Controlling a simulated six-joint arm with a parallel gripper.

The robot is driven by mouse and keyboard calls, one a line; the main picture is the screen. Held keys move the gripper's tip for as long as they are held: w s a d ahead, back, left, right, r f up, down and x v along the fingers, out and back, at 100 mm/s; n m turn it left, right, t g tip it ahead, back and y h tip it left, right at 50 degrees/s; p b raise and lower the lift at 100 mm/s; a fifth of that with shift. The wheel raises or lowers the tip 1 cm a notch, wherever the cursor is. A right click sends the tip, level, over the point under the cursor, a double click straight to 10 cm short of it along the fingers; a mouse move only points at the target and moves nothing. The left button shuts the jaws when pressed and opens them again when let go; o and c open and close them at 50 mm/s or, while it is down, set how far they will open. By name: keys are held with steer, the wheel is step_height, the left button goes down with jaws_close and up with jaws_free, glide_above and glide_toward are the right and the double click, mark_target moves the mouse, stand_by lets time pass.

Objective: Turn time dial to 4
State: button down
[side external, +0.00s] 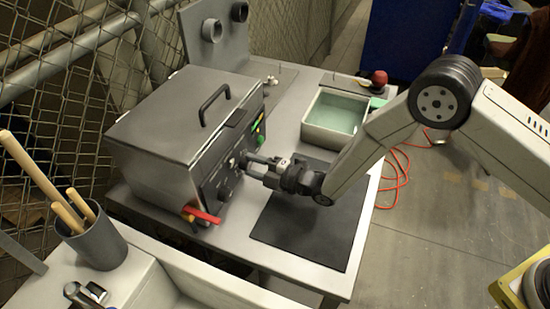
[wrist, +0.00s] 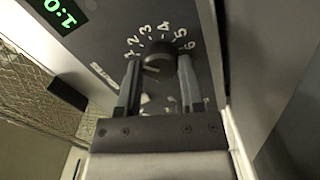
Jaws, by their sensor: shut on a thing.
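The time dial (wrist: 160,58) is a round black knob with white numbers 1 to 6 around it on the dark front panel. It sits between the two fingers of my gripper (wrist: 158,76), which are shut on its sides. A small pale mark shows on the dial's face, but I cannot tell surely which number it points to. In the side external view, my gripper (side external: 251,160) reaches the front panel of the grey tank (side external: 150,135), and its fingertips cover most of the dial.
A green digital display (wrist: 55,12) is partly in the wrist view. A second dark knob (side external: 226,188) and a red handle (side external: 203,215) are lower on the panel. A dark mat (side external: 310,225) lies before the tank, and a basin (side external: 335,118) stands behind my arm.

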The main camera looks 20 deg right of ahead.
steer(key=shift+m, duration=0.5)
steer(key=shift+c, duration=1.1)
jaws_free()
steer(key=shift+v, duration=3.9)
